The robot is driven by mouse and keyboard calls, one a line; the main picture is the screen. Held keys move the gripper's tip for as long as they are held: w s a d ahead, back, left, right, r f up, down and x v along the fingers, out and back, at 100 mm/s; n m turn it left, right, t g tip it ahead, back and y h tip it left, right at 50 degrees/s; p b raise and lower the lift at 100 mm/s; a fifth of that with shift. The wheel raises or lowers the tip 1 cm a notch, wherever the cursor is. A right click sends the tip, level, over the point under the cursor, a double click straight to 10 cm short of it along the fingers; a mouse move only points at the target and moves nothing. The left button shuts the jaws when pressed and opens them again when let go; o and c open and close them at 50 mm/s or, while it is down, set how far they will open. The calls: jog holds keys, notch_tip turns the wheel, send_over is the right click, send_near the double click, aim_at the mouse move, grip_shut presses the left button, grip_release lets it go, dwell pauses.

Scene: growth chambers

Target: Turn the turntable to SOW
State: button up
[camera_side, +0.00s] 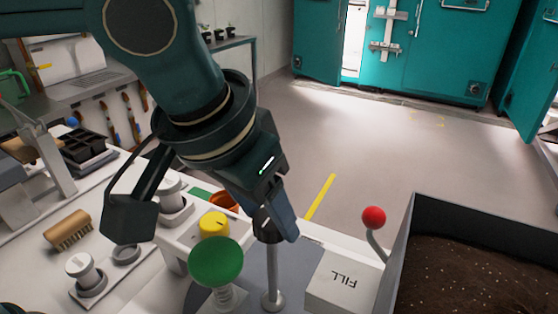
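My gripper (275,228) points down over the front of the bench, at the top of an upright metal post (272,282) with a round foot. The fingers hide the post's top. I cannot tell whether they are closed on it or just around or in front of it. The post stands by a grey flat surface (255,262), which may be part of the turntable; no full disc shows. A white block marked FILL (345,284) is right of the post. I see no SOW label.
A green round knob (216,262) on a spring and a yellow knob (213,224) stand close left of the post. A red-ball lever (374,217) and a soil bin (480,270) are at right. A brush (68,230) lies left. The floor behind is clear.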

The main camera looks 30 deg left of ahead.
grip_shut()
jog(key=m, duration=0.2)
jog(key=m+h, duration=0.1)
jog(key=m, duration=0.1)
jog(key=shift+w+a+g+h, duration=0.1)
jog(key=shift+a+g+h, duration=0.1)
jog(key=shift+g+h, duration=0.1)
jog(key=m+g+h, duration=0.1)
jog(key=m, duration=0.4)
jog(key=shift+w, duration=0.15)
jog(key=m+g, duration=0.1)
jog(key=m, duration=0.3)
jog(key=shift+w+a+m+g+h, duration=0.1)
jog(key=shift+w+m+g+h, duration=0.05)
jog(key=shift+m+g+h, duration=0.2)
jog(key=shift+w+m+g, duration=0.1)
jog(key=shift+m+g, duration=0.85)
jog(key=shift+m, duration=1.1)
